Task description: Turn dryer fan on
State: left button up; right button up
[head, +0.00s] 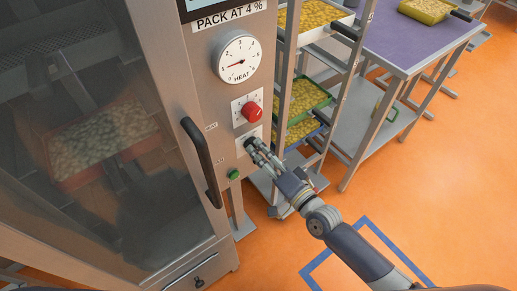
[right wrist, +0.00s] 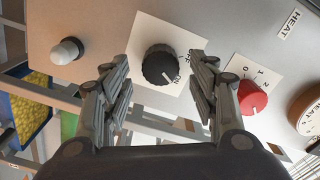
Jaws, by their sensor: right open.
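The dryer (head: 216,108) stands at the left with a control panel on its front edge. In the right wrist view a round black knob (right wrist: 160,66) sits on a white plate with OFF and ON lettering. Its white pointer mark slants toward the lower right, near the lettering; I cannot tell the exact setting. My right gripper (head: 251,146) is at the panel below the red knob, and it also shows in the wrist view (right wrist: 160,60). Its open fingers are on either side of the black knob, with visible gaps. My left gripper is not in view.
A red knob (head: 252,111) and a heat gauge (head: 239,60) are above the black knob. A green button or lamp (head: 234,174) is below. The dryer's dark door handle (head: 201,160) is close by at the left. A tray rack (head: 343,87) stands just right.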

jog(key=v, duration=1)
jog(key=shift+w, duration=0.1)
jog(key=s+d+f+n+g+h, duration=0.15)
jog(key=d+f, duration=0.25)
jog(key=f, duration=0.7)
jog(key=s+d+f+n+g+h, duration=0.1)
jog(key=s+d+f+g+h, duration=0.2)
jog(key=f, duration=0.7)
jog(key=s+d+f+n+g+h, duration=0.1)
jog(key=d+f+n+h, duration=0.3)
jog(key=f, duration=0.7)
jog(key=s+d+f+g, duration=0.1)
jog(key=s+f+g, duration=0.1)
jog(key=s+f, duration=0.4)
jog(key=s+d+f+n+g+h, duration=0.1)
jog(key=s+f, duration=0.5)
jog(key=s, duration=0.8)
jog(key=s+d+f+g+h, duration=0.1)
jog(key=s+d+f+g, duration=0.2)
jog(key=s, duration=0.7)
notch_tip(320, 180, down, 3)
jog(key=shift+s+r+n+g, duration=0.1)
jog(key=shift+s+n+g, duration=0.2)
jog(key=shift+g, duration=0.75)
